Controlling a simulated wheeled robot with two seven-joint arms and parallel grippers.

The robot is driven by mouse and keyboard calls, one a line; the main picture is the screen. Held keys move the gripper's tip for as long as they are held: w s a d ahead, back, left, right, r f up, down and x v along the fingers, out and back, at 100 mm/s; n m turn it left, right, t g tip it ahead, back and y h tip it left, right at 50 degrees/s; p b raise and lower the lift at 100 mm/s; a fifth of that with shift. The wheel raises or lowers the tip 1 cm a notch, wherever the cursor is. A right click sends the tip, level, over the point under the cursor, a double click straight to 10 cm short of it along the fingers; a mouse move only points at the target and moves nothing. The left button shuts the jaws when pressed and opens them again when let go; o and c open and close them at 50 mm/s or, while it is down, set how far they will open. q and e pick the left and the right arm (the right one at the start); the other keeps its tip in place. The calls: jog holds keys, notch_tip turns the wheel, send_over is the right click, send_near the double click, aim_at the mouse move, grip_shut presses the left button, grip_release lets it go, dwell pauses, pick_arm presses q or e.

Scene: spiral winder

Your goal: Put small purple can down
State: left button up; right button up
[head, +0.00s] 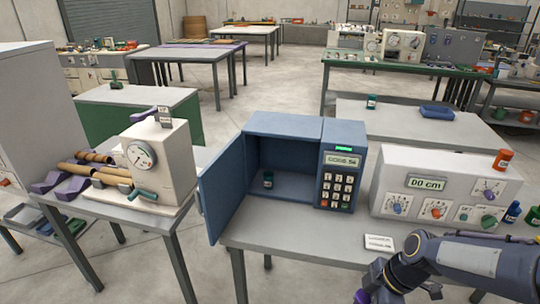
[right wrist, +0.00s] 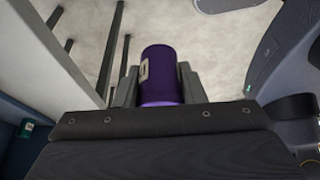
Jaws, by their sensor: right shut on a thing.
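The small purple can (right wrist: 165,62) stands between the two fingers of my right gripper (right wrist: 158,82) in the right wrist view, with a pale label on its left side. The gripper is shut on it. In the head view a bit of the purple can (head: 362,296) shows at the bottom edge, below my right arm. It is held in front of the grey table (head: 290,241), near its front edge, and most of the gripper is cut off by the frame. My left gripper is not in view.
A blue safe (head: 290,128) stands open on the table, with a small green can (head: 268,180) inside. A white machine (head: 440,186) with dials is to its right, with an orange can (head: 502,160) on top. A small white card (head: 379,242) lies near the front edge.

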jog(key=shift+w+a+f+m+t, duration=0.15)
jog(key=shift+a+f+m+t, duration=0.2)
jog(key=shift+m, duration=0.15)
jog(key=w+f+m+t+h, duration=0.3)
jog(key=w+f+m, duration=0.4)
jog(key=m, duration=0.8)
jog(key=shift+w+f+h, duration=0.2)
jog(key=shift+f+h, duration=0.1)
jog(key=shift+h, duration=0.4)
jog(key=shift+d, duration=0.2)
